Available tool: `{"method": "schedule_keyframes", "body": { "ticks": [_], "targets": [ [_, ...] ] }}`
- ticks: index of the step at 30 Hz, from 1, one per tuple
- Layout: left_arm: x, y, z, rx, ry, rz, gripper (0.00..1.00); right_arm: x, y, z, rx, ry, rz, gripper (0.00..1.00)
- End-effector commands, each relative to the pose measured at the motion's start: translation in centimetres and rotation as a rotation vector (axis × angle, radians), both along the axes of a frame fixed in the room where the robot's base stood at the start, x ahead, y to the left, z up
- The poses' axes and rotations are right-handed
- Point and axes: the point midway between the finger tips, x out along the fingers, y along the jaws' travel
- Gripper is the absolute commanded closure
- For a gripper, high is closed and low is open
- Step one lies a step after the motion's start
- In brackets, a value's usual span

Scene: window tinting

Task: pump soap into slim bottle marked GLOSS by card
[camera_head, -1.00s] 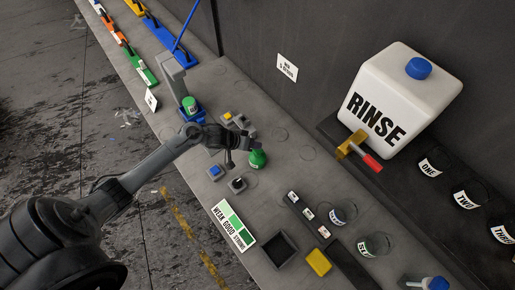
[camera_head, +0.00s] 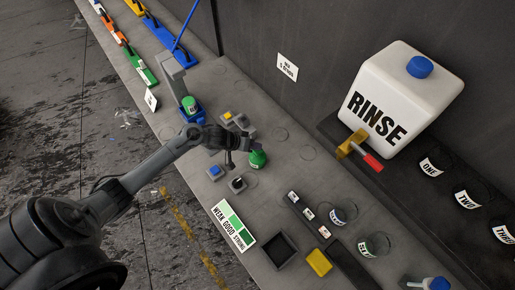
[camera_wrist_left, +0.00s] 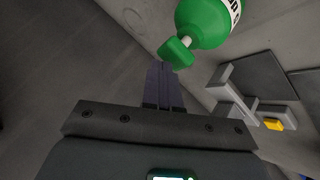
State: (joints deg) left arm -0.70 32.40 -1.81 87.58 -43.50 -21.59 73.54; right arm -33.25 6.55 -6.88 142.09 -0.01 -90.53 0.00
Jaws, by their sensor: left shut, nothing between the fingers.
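A small green bottle (camera_head: 258,159) with a narrow neck stands on the bench. In the left wrist view the green bottle (camera_wrist_left: 207,22) shows a white label with dark print, too cut off to read, and a green cap. My left gripper (camera_head: 230,164) is just left of it, shut and empty. In the wrist view its closed fingertips (camera_wrist_left: 160,66) are close to the cap; I cannot tell if they touch. No GLOSS marking is readable.
A white RINSE tank (camera_head: 405,98) with a red-handled tap (camera_head: 371,162) stands at right. A WEAK GOOD STRONG chart (camera_head: 233,226), a dark tray (camera_head: 279,249), a yellow block (camera_head: 319,262) and labelled cups (camera_head: 374,245) occupy the near bench.

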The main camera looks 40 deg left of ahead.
Motion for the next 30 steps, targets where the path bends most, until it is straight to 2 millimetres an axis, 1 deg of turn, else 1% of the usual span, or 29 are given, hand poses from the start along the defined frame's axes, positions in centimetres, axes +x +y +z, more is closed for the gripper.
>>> {"method": "schedule_keyframes", "body": {
  "ticks": [21,30],
  "targets": [
    [-0.12,-0.05,-1.1,-0.001,0.005,0.0,1.0,-0.02,-0.24,-0.44,-0.011,-0.001,0.007,0.56],
    [-0.16,-0.05,-1.14,0.0,0.006,0.0,1.0,-0.01,-0.21,-0.42,-0.009,0.0,0.006,0.56]
  ]
}}
